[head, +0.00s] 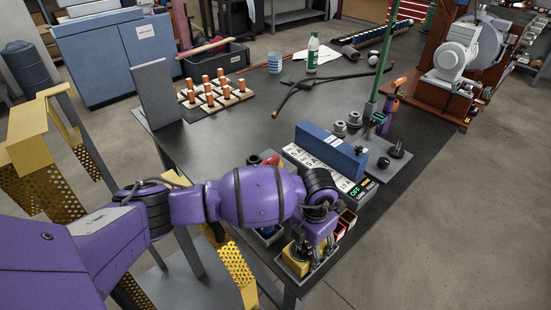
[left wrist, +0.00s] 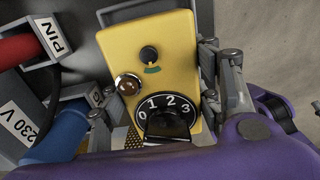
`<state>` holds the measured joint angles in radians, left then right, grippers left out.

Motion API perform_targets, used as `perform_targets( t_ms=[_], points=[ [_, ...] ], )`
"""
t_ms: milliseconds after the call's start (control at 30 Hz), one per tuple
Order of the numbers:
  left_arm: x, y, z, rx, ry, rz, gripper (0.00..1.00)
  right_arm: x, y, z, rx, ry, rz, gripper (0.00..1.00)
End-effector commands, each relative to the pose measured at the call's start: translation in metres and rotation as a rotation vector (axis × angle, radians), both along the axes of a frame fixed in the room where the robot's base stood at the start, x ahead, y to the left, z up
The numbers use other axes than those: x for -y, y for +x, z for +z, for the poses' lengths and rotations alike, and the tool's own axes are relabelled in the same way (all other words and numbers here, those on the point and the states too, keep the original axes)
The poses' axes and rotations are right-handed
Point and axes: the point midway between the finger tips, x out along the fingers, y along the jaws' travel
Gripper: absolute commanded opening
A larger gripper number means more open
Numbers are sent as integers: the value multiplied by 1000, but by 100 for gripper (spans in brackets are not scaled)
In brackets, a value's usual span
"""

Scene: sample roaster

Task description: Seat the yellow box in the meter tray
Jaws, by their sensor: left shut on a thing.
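The yellow box (head: 291,264) is at the near edge of the table in the head view, low in the picture. In the left wrist view the yellow box (left wrist: 165,45) shows its face with a black knob, a metal button and a dial marked 0 to 3. My left gripper (head: 304,250) is shut on it, with one finger on each side; the fingers also show in the left wrist view (left wrist: 157,92). A grey tray (head: 322,271) shows around the box. I cannot tell whether the box rests fully on its floor. My right gripper is not in view.
A red plug in a holder labelled PIN (left wrist: 20,48) and a blue one labelled 230 V (left wrist: 68,128) stand left of the box. A long blue block (head: 330,150) and a labelled strip (head: 325,170) lie behind my gripper. The table's middle is mostly clear.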

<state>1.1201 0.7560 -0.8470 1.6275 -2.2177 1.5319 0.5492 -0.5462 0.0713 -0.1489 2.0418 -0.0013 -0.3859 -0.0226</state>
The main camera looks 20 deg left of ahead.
Motion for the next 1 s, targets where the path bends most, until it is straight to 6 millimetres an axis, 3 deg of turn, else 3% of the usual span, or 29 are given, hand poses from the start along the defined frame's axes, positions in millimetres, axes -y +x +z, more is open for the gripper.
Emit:
perform_targets(
  t_ms=[33, 200, 567, 767, 1000],
  points=[
    [1, 3, 1, 6, -1, -2, 59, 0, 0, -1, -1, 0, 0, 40],
    [1, 3, 3, 7, -2, -2, 80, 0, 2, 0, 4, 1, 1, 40],
    [1, 2, 4, 5, -1, -2, 80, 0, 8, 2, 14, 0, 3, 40],
    [1, 4, 32, 9, -1, -3, 80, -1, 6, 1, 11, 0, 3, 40],
    [1, 3, 83, 9, -1, -3, 80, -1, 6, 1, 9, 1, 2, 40]
  ],
)
